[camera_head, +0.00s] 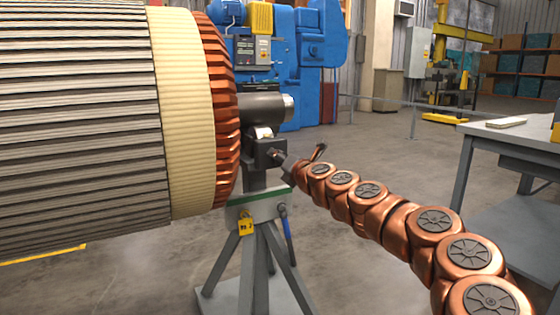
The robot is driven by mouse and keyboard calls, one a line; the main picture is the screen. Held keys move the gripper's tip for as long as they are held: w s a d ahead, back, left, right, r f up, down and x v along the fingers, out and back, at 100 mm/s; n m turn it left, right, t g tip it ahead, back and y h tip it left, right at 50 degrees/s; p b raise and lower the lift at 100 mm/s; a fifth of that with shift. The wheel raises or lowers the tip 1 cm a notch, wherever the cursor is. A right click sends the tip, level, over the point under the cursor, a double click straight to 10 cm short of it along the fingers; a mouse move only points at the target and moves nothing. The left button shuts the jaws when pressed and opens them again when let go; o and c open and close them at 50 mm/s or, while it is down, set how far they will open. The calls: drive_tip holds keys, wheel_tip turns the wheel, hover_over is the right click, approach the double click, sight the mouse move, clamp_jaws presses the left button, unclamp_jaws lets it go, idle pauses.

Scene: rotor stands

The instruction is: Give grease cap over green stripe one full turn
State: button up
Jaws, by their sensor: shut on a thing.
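The grey stand (250,212) under the rotor shaft has a green stripe (262,196) across its upper plate. Above the stripe is a dark bearing block (262,153). My gripper (281,158) reaches in from the right to the right side of this block, above the stripe. It is shut on the grease cap there. The cap is very small and mostly hidden by the fingers, so its marks or angle cannot be made out. My copper arm (400,217) stretches from the lower right to the block.
The large rotor (85,120) with copper end windings (222,100) fills the left, close to the stand. A yellow tag (245,224) and a blue-handled item (288,232) hang on the stand. A grey workbench (510,135) stands at right. Open floor lies between bench and stand.

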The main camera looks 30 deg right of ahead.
idle(0.3)
drive_tip(key=o, duration=1.1)
drive_tip(key=shift+o, duration=0.2)
drive_tip(key=shift+s, duration=0.1)
drive_tip(key=s+a, duration=0.1)
drive_tip(key=s, duration=1)
drive_tip(key=shift+s, duration=0.35)
